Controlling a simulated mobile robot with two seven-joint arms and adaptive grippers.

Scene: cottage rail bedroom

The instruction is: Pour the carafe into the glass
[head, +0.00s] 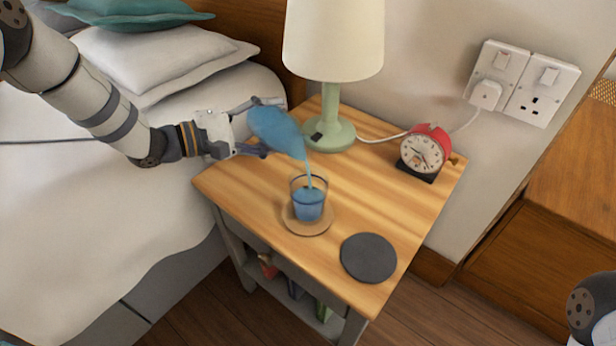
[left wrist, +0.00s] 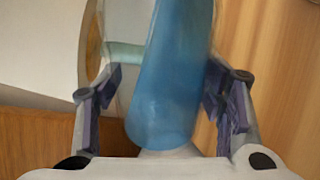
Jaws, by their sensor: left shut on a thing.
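My left gripper (head: 262,127) is shut on the blue carafe (head: 277,130) and holds it tilted above the nightstand, mouth down to the right. A thin blue stream runs from its mouth into the glass (head: 309,186). The glass stands upright on a round tan coaster (head: 306,225) and holds blue liquid. In the left wrist view the carafe (left wrist: 170,85) lies between the two fingers (left wrist: 165,100). My right gripper is not in view; only a piece of my own body shows at the lower right of the head view.
The nightstand (head: 237,197) also bears a green lamp (head: 332,132) behind the carafe, a red alarm clock (head: 424,152) at the right and a dark round coaster (head: 368,258) at the front. A bed (head: 90,230) is at the left. Sockets (head: 522,84) are on the wall.

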